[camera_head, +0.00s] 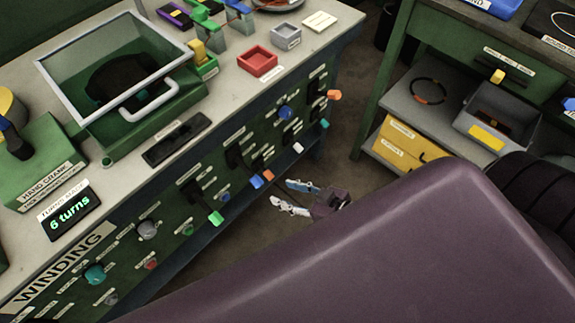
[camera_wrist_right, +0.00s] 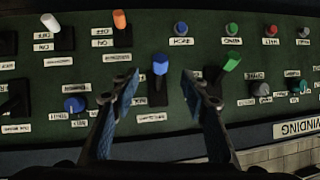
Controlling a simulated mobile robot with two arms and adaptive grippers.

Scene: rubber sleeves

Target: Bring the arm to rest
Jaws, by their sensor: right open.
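My right gripper (camera_head: 281,192) is in front of the green control panel (camera_head: 170,215) under the bench top. Its two fingers point left toward the panel and are apart, with nothing seen held. In the right wrist view the right gripper (camera_wrist_right: 160,88) is open, with a blue-tipped lever (camera_wrist_right: 160,65) showing between the fingertips. A green-tipped lever (camera_wrist_right: 232,62) is just right of the right-hand finger. I cannot tell whether a finger touches either lever. My left gripper is in neither view.
The panel carries several knobs and levers, such as an orange lever (camera_wrist_right: 120,20) and a blue knob (camera_wrist_right: 75,104). On the bench top are a display reading "6 turns" (camera_head: 70,212) and a red tray (camera_head: 257,62). A shelf unit (camera_head: 400,105) stands right, with floor between.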

